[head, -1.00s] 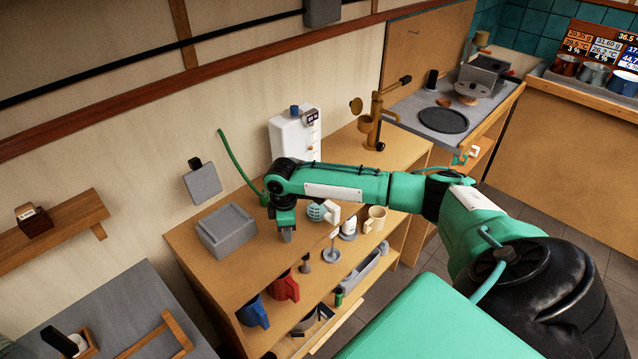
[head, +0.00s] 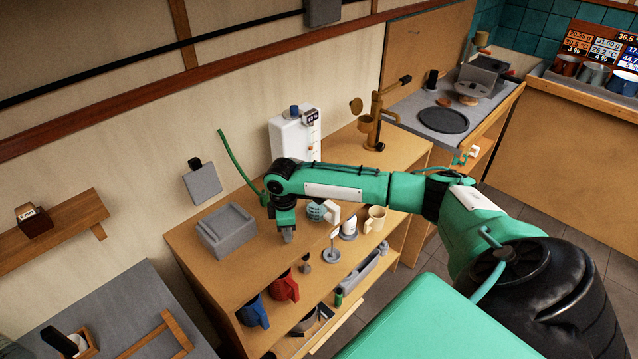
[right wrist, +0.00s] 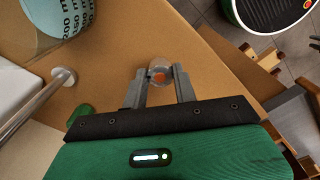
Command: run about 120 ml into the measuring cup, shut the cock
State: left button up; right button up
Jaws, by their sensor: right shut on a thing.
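The measuring cup (head: 316,211), pale with teal bands, stands on the wooden bench behind and right of my right gripper. It also shows with black scale marks at the upper left of the right wrist view (right wrist: 58,18). A white tank (head: 288,142) with a small display stands against the wall; my arm hides its lower part, and I cannot make out its cock. My right gripper (head: 287,238) points down over the bench. In the right wrist view its fingers are closed on a small round pale thing with an orange centre (right wrist: 159,72). I cannot tell what this is. My left gripper is out of view.
A grey open box (head: 226,246) sits left of my gripper. A small stand (head: 331,254) and a cream mug (head: 376,217) are to the right. Blue (head: 253,313) and red (head: 285,288) mugs are at the bench front. A brass device (head: 376,128) stands further back.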

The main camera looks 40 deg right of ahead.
jog(key=m+p, duration=0.1)
jog(key=p, duration=0.1)
jog(key=m+p, duration=0.1)
jog(key=p, duration=0.1)
jog(key=shift+s+a+r+m, duration=0.1)
jog(key=shift+r+m, duration=0.2)
jog(key=shift+m, duration=0.1)
jog(key=shift+f+m+p, duration=0.2)
jog(key=shift+m+p, duration=0.5)
jog(key=shift+f, duration=0.15)
